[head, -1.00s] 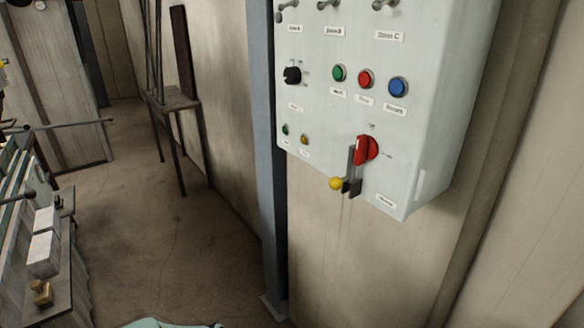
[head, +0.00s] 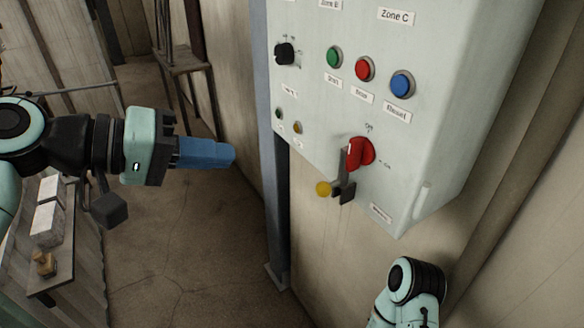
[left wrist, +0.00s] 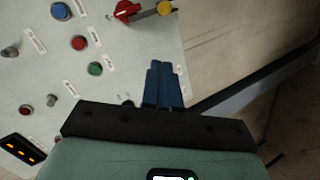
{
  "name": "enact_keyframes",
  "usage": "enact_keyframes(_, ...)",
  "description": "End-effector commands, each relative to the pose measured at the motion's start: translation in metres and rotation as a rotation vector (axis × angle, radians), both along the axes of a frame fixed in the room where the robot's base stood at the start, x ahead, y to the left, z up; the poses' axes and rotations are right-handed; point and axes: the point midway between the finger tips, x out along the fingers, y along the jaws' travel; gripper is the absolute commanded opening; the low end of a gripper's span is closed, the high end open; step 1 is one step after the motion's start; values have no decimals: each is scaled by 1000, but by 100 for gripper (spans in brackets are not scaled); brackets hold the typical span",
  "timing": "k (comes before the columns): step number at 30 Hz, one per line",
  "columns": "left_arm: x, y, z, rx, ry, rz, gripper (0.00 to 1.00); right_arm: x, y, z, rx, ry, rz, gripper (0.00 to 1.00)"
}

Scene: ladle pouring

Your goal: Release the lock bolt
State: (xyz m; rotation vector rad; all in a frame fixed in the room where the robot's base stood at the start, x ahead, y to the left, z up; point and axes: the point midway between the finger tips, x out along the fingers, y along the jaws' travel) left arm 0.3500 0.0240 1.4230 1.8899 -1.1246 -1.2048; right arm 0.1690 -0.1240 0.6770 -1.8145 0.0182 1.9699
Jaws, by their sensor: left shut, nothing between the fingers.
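The lock bolt (head: 343,180) is a dark grey piece with a yellow ball knob (head: 323,189) at the lower edge of the pale control box (head: 430,120). It sits just below and beside the red rotary switch (head: 361,152). In the left wrist view the yellow knob (left wrist: 165,8) and red switch (left wrist: 127,10) show at the top edge. My left gripper (head: 233,154), with blue fingers, is shut and empty, left of the box and apart from the bolt. Its fingers (left wrist: 164,66) point toward the switch in the wrist view. My right gripper is out of view.
Green (head: 334,57), red (head: 364,69) and blue (head: 401,85) buttons and a black knob (head: 285,54) are on the box. A blue-grey post (head: 273,200) stands beside it. A workbench (head: 75,270) is at lower left. Open floor lies between.

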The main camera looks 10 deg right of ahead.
Motion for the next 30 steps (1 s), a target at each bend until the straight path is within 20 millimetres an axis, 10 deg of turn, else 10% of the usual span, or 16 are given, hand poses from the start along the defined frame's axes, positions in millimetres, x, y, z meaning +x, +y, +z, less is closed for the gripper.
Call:
enact_keyframes(14, 2, -11, -6, 1, 4, -3, 0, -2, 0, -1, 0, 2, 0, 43)
enact_keyframes(30, 13, -102, -50, 1, 3, -3, 0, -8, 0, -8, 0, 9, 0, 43)
